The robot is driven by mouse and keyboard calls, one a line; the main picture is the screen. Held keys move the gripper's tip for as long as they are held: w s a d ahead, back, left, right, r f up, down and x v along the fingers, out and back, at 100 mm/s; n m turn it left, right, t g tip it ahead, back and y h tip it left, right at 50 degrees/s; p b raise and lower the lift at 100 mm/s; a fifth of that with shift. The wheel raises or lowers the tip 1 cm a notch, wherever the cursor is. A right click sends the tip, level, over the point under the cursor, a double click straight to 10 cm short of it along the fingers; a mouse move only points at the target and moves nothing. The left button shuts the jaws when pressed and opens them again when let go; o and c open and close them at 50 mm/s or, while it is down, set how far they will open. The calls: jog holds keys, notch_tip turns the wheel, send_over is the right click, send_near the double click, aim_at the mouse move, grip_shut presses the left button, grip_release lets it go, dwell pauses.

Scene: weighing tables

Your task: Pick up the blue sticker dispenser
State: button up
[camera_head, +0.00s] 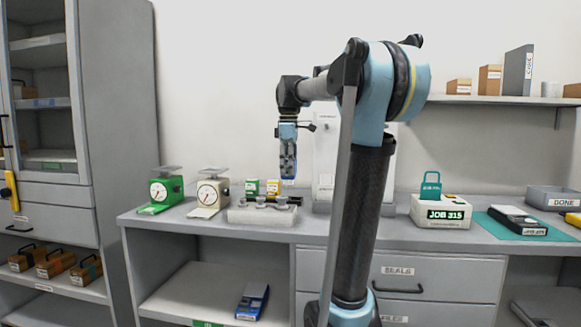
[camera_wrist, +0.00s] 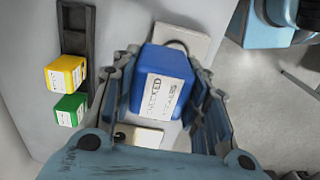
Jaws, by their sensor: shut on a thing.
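The blue sticker dispenser (camera_wrist: 172,68) is a small box with a white label reading "CHECKED". It sits between the two fingers of my gripper (camera_head: 288,176), which is shut on it. In the head view my gripper points down and holds it above the back of the counter, clear of the surface. There the fingers cover much of the dispenser. In the wrist view, a finger of my gripper (camera_wrist: 164,76) lies along each side of the box.
Yellow (camera_head: 273,187) and green (camera_head: 253,187) dispensers stand on a dark strip. A green scale (camera_head: 165,190) and a cream scale (camera_head: 209,193) stand left. A pale block (camera_head: 262,214) lies in front. A white JOB 315 box (camera_head: 440,212) stands right.

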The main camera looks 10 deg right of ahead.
jog(key=s+a, duration=0.4)
jog(key=s, duration=0.9)
jog(key=s+a, duration=0.4)
jog(key=s, duration=0.9)
jog(key=shift+s+a, duration=0.3)
jog(key=shift+s, duration=0.05)
jog(key=shift+o, duration=1.2)
jog(key=shift+c, duration=0.2)
